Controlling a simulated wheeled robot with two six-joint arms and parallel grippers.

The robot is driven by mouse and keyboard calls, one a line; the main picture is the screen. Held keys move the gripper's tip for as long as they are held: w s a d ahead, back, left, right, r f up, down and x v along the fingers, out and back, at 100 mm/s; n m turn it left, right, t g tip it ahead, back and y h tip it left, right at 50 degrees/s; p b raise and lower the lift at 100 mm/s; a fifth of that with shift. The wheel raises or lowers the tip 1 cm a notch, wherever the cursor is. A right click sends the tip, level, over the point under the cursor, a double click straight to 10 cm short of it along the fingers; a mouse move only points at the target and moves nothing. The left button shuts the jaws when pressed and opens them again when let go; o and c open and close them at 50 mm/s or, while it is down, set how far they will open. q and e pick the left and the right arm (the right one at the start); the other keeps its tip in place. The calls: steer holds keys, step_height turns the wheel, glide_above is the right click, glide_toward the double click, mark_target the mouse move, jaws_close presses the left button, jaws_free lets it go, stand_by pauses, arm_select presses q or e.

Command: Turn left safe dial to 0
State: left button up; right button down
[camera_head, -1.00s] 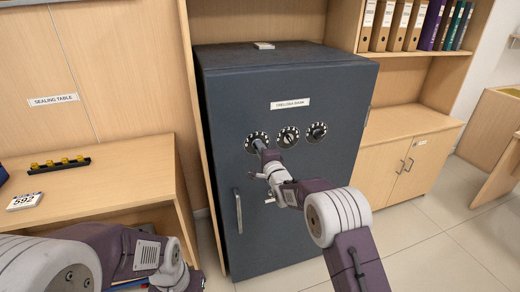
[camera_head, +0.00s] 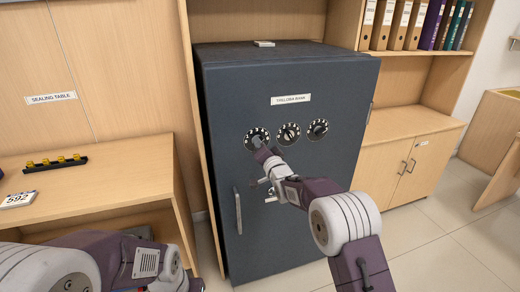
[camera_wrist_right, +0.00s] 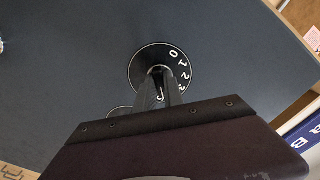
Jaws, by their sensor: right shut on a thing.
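The left safe dial (camera_head: 256,138) is a round black dial with white marks on the front of the dark safe (camera_head: 285,215), the leftmost of three in a row. My right gripper (camera_head: 262,150) is at this dial, shut on its knob, and covers the dial's lower part. In the right wrist view, the dial (camera_wrist_right: 141,66) shows 0, 1, 2 and 3 along its upper right rim. The fingertips (camera_wrist_right: 157,73) meet at its centre and hide the knob. My left arm lies at the lower left, with its gripper out of sight.
Two more dials, the middle (camera_head: 289,134) and the right (camera_head: 317,130), sit close beside it. A vertical handle (camera_head: 238,211) is below left on the safe door. A sealing table (camera_head: 110,185) stands at left, a low cabinet (camera_head: 405,165) at right.

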steer(key=shift+f+n+b, duration=0.1)
steer(key=shift+n+b, duration=7.25)
steer(key=shift+n, duration=6.35)
steer(key=c, duration=1.4)
jaws_free()
steer(key=shift+c, duration=0.2)
